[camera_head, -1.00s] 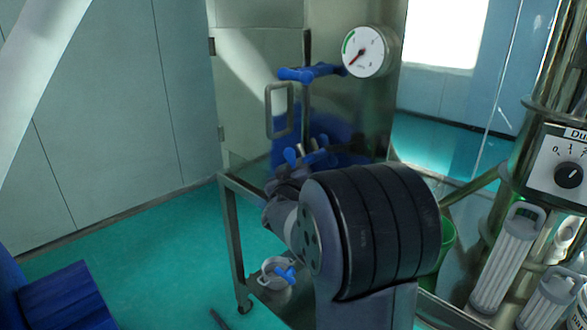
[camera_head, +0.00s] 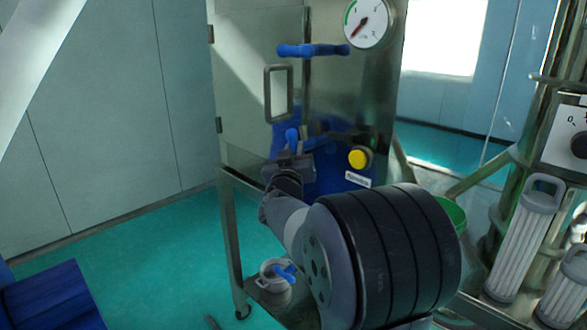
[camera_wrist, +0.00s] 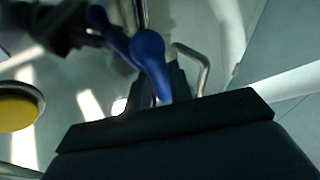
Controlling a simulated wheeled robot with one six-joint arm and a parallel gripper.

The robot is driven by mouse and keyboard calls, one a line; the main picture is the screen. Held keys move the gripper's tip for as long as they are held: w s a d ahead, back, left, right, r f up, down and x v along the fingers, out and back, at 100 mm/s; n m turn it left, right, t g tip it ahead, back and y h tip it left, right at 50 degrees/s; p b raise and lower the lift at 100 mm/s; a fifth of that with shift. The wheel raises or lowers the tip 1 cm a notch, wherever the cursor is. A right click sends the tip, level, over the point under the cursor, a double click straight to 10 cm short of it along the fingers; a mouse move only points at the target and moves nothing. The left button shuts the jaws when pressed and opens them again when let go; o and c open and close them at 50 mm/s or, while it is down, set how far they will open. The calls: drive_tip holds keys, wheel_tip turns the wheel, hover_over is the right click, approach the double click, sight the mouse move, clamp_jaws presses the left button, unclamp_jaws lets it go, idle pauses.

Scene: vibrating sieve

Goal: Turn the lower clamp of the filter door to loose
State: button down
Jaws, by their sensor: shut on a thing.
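The lower clamp of the filter door has a blue handle (camera_head: 292,138), low on the steel cabinet's left door. One blue knob end stands up above my gripper (camera_head: 290,172); the rest is hidden behind the gripper and wrist. In the wrist view, the rounded blue handle (camera_wrist: 150,58) runs down to the gripper (camera_wrist: 158,100), which is shut on it. The upper clamp (camera_head: 312,50) is a blue bar lying level across the door edge. The filter door (camera_head: 240,90) appears closed, with a steel pull handle (camera_head: 266,92).
A round gauge (camera_head: 367,22) and a yellow knob (camera_head: 359,159) are on the cabinet, right of the clamps. A pot with a blue handle (camera_head: 275,277) sits on the lower frame. White filter cartridges (camera_head: 517,235) stand at right.

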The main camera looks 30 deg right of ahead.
drive_tip(key=m+h+b, duration=0.1)
drive_tip(key=b, duration=0.1)
drive_tip(key=m+h+b, duration=0.1)
drive_tip(key=m+b, duration=0.1)
drive_tip(key=b, duration=0.1)
drive_tip(key=shift+f+t, duration=0.3)
drive_tip(key=shift+t, duration=0.1)
drive_tip(key=shift+r+m+b, duration=0.15)
drive_tip(key=shift+m+b, duration=0.15)
drive_tip(key=c, duration=1.3)
unclamp_jaws()
drive_tip(key=b+v, duration=0.1)
drive_tip(key=v, duration=0.9)
drive_tip(key=shift+s+a+f, duration=0.2)
drive_tip(key=shift+s+a, duration=0.05)
drive_tip(key=shift+w+r, duration=0.1)
